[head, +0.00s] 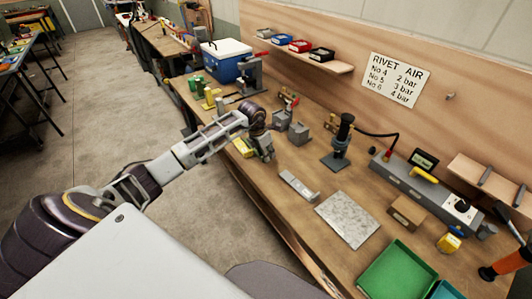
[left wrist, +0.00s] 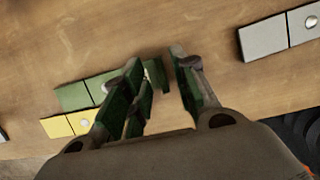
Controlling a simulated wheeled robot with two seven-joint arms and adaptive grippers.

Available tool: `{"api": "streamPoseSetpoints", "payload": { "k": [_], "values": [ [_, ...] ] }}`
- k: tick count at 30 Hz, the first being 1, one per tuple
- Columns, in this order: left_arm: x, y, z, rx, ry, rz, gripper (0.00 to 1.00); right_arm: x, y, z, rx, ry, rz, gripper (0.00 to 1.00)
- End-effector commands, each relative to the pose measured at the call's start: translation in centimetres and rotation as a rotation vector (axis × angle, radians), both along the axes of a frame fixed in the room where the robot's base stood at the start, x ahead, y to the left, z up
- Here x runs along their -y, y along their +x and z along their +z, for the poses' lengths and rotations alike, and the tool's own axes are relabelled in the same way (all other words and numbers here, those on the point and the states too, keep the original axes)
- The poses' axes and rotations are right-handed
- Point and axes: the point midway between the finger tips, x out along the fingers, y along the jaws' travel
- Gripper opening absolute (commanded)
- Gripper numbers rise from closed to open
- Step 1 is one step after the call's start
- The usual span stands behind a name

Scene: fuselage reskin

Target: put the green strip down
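The green strip (left wrist: 76,97) lies flat on the wooden bench in the left wrist view, with a small round silvery spot on it. Its right part is partly hidden behind the fingers of my left gripper (left wrist: 158,66). The fingers stand apart, with green inner faces, over the right end of the strip, and I see nothing clamped between them. In the head view my left gripper (head: 266,154) is low over the bench, and I cannot make out the green strip there. My right gripper is in neither view.
A yellow strip (left wrist: 72,124) lies close below the green one, and a grey strip (left wrist: 268,41) lies to the right. Further along the bench (head: 290,222) are a grey sheet (head: 348,219), a green tray (head: 398,272) and a black-topped stand (head: 341,146). A blue cooler (head: 228,66) stands behind.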

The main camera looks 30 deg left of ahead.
Motion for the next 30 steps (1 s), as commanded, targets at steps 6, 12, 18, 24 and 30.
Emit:
{"api": "streamPoseSetpoints", "payload": {
  "k": [6, 12, 18, 24, 30],
  "values": [
    [0.0, 0.0, 0.3, 0.0, -0.001, 0.0, 0.28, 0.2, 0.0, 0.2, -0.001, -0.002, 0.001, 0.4],
    [-0.2, -0.4, 1.8, 0.001, 0.001, -0.001, 0.28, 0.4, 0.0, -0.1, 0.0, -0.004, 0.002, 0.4],
    [-0.5, -1.0, 4.4, 0.003, 0.002, 0.0, 0.28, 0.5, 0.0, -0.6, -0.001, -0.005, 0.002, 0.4],
    [-0.7, -1.8, 7.3, 0.003, 0.002, 0.0, 0.28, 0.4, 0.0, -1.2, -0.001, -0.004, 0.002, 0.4],
    [-1.0, -2.5, 9.9, 0.002, 0.002, 0.0, 0.28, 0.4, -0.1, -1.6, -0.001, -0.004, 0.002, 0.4]
  ]
}}
